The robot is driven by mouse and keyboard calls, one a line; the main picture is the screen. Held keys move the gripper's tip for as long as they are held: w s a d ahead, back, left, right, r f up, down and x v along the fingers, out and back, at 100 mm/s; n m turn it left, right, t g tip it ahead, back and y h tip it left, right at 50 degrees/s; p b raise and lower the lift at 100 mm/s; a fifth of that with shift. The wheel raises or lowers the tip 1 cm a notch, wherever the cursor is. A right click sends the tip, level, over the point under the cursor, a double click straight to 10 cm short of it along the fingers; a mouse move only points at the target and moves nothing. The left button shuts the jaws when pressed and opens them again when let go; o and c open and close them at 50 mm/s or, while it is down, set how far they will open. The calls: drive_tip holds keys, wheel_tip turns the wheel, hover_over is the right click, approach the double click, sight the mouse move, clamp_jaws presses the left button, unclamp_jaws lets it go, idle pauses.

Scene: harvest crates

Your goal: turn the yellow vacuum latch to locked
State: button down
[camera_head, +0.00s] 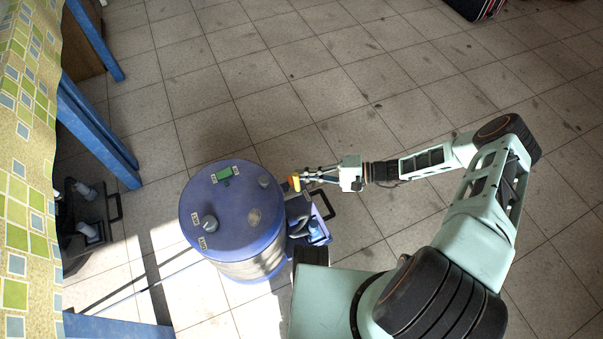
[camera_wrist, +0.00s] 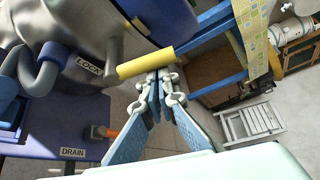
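The yellow latch handle (camera_wrist: 146,63) is a short bar beside the grey drum wall in the wrist view, lying slightly tilted across the picture. A grey stub joins its left end, near a "LOCK" label (camera_wrist: 89,66). In the head view the yellow latch (camera_head: 294,183) is at the right side of the blue vacuum drum (camera_head: 227,205). My gripper (camera_wrist: 160,82) has its two fingertips together at the bar's lower edge; the bar crosses over them, not visibly between them. Whether they touch it I cannot tell. In the head view my gripper (camera_head: 305,178) reaches it from the right.
A "DRAIN" label (camera_wrist: 73,152) and an orange lever (camera_wrist: 105,132) are low on the drum's side unit. A table with a patterned cloth (camera_head: 28,150) and blue legs stands at the left. The tiled floor (camera_head: 300,80) behind the drum is clear.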

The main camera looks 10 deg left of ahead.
drive_tip(key=shift+s+d+r, duration=0.2)
drive_tip(key=shift+s+d, duration=0.1)
drive_tip(key=shift+s, duration=0.25)
drive_tip(key=shift+s+d, duration=0.1)
drive_tip(key=shift+s, duration=0.1)
idle(0.3)
drive_tip(key=w+d+r, duration=0.1)
drive_tip(key=d+r, duration=0.1)
drive_tip(key=d, duration=0.9)
drive_tip(key=shift+d, duration=0.4)
drive_tip(key=shift+r, duration=0.1)
